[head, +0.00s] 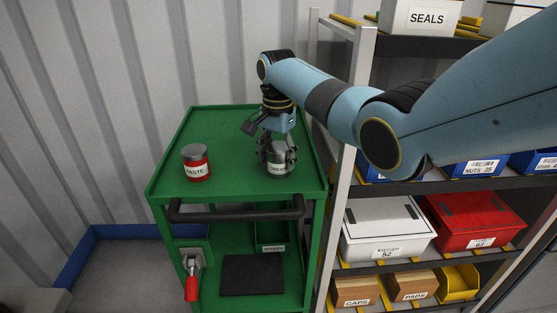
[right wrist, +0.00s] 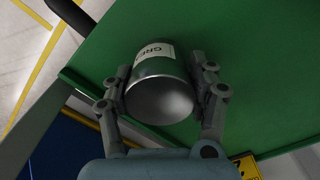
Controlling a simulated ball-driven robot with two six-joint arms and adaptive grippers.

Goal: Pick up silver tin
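The silver tin (head: 278,169) has a white label and is at the right part of the green trolley's top. In the right wrist view the silver tin (right wrist: 160,95) shows its round metal end and part of the label. My right gripper (head: 277,152) comes down over the tin from above. Whether the tin's base touches the trolley top is hard to tell. My left gripper is not in view.
A red tin labelled PASTE (head: 195,164) stands to the left on the green trolley (head: 225,125). The trolley has a black handle (head: 235,212) in front. A shelf rack on the right holds a white box (head: 385,230), a red box (head: 474,218) and smaller bins.

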